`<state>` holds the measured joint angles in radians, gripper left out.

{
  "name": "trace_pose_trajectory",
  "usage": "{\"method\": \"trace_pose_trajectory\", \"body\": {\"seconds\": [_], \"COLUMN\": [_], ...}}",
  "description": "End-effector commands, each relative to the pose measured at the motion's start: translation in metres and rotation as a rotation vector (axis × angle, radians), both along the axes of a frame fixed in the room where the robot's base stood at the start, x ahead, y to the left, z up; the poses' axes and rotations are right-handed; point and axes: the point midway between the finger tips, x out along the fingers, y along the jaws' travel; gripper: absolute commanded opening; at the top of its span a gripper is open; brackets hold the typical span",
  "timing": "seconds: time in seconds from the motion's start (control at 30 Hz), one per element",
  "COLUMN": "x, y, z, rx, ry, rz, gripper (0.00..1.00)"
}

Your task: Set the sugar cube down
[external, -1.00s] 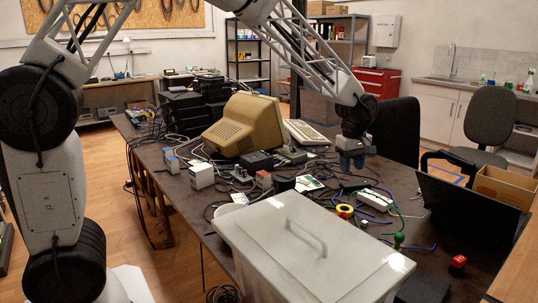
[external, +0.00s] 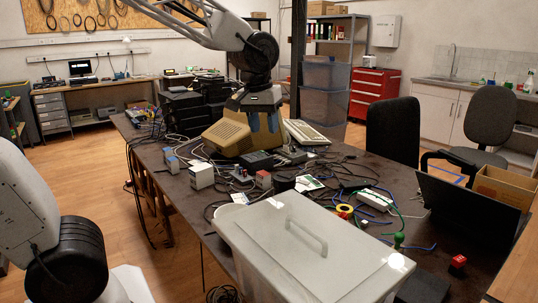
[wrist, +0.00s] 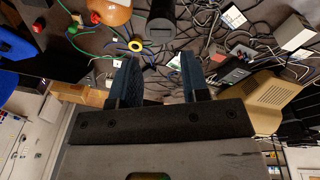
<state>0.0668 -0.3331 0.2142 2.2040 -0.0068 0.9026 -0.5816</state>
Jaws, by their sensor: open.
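My gripper (external: 262,122) is open, its two blue fingers pointing down over the table. In the external view it overlaps the beige monitor (external: 222,137). In the wrist view the fingers (wrist: 160,80) are well apart, with nothing held between them. I cannot make out a sugar cube for certain in either view. A larger white box (external: 201,175) stands on the left part of the dark table (external: 185,205).
A lidded grey bin (external: 300,250) fills the near edge. Cables, a yellow tape roll (external: 345,211), a white power strip (external: 375,199) and a green stamp-like object (external: 399,240) clutter the middle. A laptop (external: 470,205) stands at the right, and dark equipment (external: 185,110) is stacked behind.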

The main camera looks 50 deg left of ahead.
Motion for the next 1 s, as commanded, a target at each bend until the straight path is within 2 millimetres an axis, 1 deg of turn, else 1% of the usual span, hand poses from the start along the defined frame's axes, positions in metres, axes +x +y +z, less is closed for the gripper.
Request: {"method": "trace_pose_trajectory", "body": {"seconds": [0.03,0.2,0.27,0.3,0.5,0.6,0.7,0.8,1.0], "x": [-0.017,-0.066,-0.084,-0.095,-0.149,-0.170,-0.185,-0.193,-0.196], "y": [0.004,0.013,0.016,0.017,0.025,0.027,0.029,0.030,0.030], "z": [0.003,0.009,0.009,0.009,0.005,0.001,-0.003,-0.005,-0.006], "rx": [0.005,0.029,0.037,0.043,0.076,0.090,0.100,0.106,0.109], "ry": [-0.009,-0.031,-0.038,-0.042,-0.066,-0.075,-0.081,-0.083,-0.083], "rz": [-0.034,-0.165,-0.211,-0.243,-0.390,-0.448,-0.492,-0.518,-0.529], "gripper": [0.42,0.42,0.42,0.42,0.42,0.42,0.42,0.42,0.42]}}
